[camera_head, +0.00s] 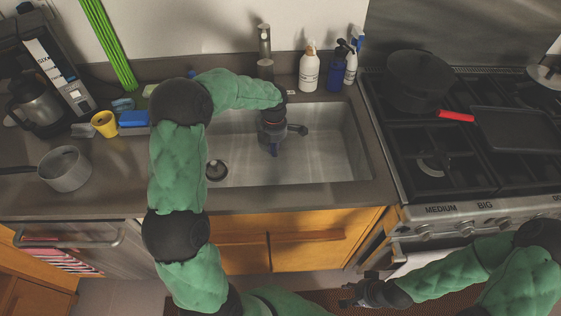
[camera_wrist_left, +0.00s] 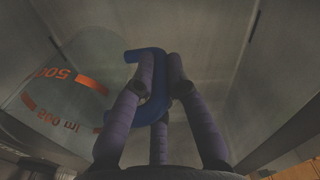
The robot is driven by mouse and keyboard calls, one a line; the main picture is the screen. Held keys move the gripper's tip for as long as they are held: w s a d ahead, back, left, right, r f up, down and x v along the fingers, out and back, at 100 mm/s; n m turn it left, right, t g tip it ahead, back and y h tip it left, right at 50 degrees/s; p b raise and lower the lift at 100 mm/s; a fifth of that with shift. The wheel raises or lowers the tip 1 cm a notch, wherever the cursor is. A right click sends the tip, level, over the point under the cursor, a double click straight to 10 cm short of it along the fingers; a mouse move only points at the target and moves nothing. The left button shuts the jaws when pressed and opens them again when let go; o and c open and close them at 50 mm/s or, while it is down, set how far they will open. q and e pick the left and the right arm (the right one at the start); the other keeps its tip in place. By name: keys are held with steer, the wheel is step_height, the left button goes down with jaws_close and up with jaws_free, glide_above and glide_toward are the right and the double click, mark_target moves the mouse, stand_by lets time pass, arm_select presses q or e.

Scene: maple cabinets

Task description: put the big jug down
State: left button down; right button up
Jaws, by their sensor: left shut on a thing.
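The big jug (camera_wrist_left: 75,75) is clear with orange-red volume marks and a blue handle (camera_wrist_left: 148,53); it shows at the left of the left wrist view. My left gripper (camera_wrist_left: 158,75) is shut on the handle, its purple fingers around it. In the head view my left gripper (camera_head: 271,143) reaches down into the sink (camera_head: 318,158). There the clear jug body is hard to make out, and I cannot tell whether its base touches the sink floor. My right gripper (camera_head: 360,290) is low in front of the cabinets, away from the jug; its opening is unclear.
A yellow cup (camera_head: 104,124), a blue sponge (camera_head: 133,118) and a saucepan (camera_head: 64,170) are on the left counter. The stove (camera_head: 440,150) with pans is at right. Dark counter edges border the sink.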

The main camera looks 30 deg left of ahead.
arm_select(q)
step_height(320, 180, down, 9)
steer(key=shift+r+b, duration=0.1)
steer(key=shift+b, duration=1.1)
steer(key=shift+s, duration=0.1)
steer(key=shift+f, duration=0.2)
steer(key=c, duration=1.3)
jaws_free()
steer(key=shift+r, duration=0.1)
steer(key=shift+o, duration=0.2)
steer(key=shift+r, duration=0.15)
